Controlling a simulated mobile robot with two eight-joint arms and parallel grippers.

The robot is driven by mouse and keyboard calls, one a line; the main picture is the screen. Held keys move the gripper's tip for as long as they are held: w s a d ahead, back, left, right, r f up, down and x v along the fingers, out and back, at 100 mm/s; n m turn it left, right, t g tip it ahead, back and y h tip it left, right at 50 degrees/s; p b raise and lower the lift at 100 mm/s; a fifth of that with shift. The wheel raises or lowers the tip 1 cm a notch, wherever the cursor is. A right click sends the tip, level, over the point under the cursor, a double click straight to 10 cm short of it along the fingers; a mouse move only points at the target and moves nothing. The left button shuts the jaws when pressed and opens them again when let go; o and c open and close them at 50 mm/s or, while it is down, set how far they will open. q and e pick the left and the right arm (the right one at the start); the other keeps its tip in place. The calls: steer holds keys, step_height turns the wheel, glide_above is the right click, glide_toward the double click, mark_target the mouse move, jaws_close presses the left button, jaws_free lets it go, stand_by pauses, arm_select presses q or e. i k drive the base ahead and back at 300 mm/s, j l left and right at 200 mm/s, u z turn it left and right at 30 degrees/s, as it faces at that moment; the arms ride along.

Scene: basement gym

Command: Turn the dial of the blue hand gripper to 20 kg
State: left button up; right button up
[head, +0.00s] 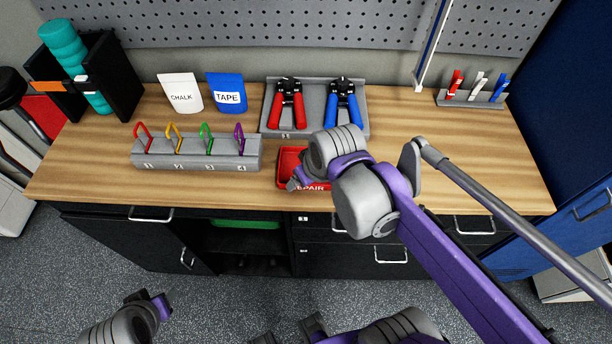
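The blue hand gripper (333,108) lies on the right side of a grey tray (312,88) on the workbench, handles toward me, with a black head. Its dial and any kg marks are too small to read. A red hand gripper (287,108) lies beside it on the left. My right arm reaches in from the right. Its wrist covers the tray's front edge below the blue hand gripper. A small part of my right gripper (297,181) shows at the red repair tray; its fingers are mostly hidden. Parts of mine show at the bottom edge, but I see no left gripper fingers.
The red repair tray (289,160) is partly behind my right wrist. A grey holder (197,154) with coloured carabiners stands left of it. Chalk (181,93) and tape (226,93) pouches stand behind. A small rack (471,101) is at right. The wooden bench (430,120) between is clear.

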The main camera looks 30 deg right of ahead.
mark_target(342, 83)
steer(key=z, duration=1.35)
